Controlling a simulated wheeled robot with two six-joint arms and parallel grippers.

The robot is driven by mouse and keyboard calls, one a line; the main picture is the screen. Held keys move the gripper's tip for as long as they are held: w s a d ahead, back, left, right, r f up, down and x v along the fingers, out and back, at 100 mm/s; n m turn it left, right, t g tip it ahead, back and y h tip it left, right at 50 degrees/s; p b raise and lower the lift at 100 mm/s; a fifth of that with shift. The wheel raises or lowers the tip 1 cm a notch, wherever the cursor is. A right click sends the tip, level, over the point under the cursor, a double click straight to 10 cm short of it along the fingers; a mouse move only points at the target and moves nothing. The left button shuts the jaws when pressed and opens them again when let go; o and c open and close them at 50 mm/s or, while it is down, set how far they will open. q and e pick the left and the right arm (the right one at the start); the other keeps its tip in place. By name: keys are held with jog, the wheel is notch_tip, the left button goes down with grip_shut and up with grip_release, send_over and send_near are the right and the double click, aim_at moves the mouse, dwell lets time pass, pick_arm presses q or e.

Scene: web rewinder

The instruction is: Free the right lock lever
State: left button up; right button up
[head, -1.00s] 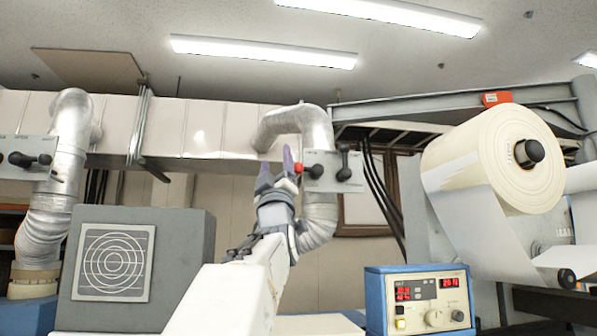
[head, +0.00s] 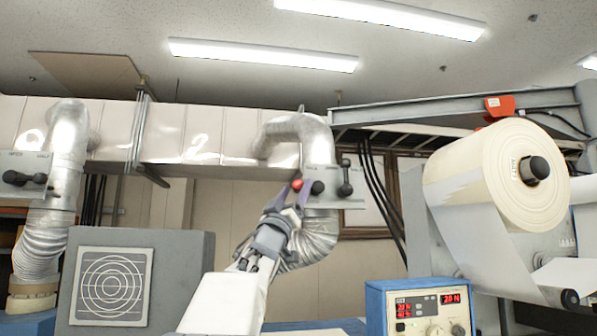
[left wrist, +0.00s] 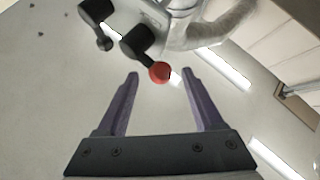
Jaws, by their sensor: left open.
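A grey plate (head: 331,201) on the right silver duct carries two levers. One lever has a black hub (head: 317,187) and a red ball knob (head: 297,185), pointing left. The other is an all-black lever (head: 345,182), standing about upright to its right. Both show in the left wrist view, as the red knob (left wrist: 160,72) and the black lever (left wrist: 98,14). My left gripper (head: 288,198) is open at the red knob. In the left wrist view the knob appears between its purple fingertips, with a gap on each side; depth is unclear. My right gripper is out of view.
A left duct has a similar plate with a black lever (head: 26,178). A grey box with a ringed panel (head: 112,287) stands at lower left. A blue control box (head: 420,306) and a large paper roll (head: 495,175) are at right. Black cables hang beside the plate.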

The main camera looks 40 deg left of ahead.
aim_at(296, 188)
pick_arm(q)
jog(key=shift+p+x, duration=0.9)
jog(key=shift+x, duration=0.65)
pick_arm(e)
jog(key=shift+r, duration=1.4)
pick_arm(q)
grip_shut()
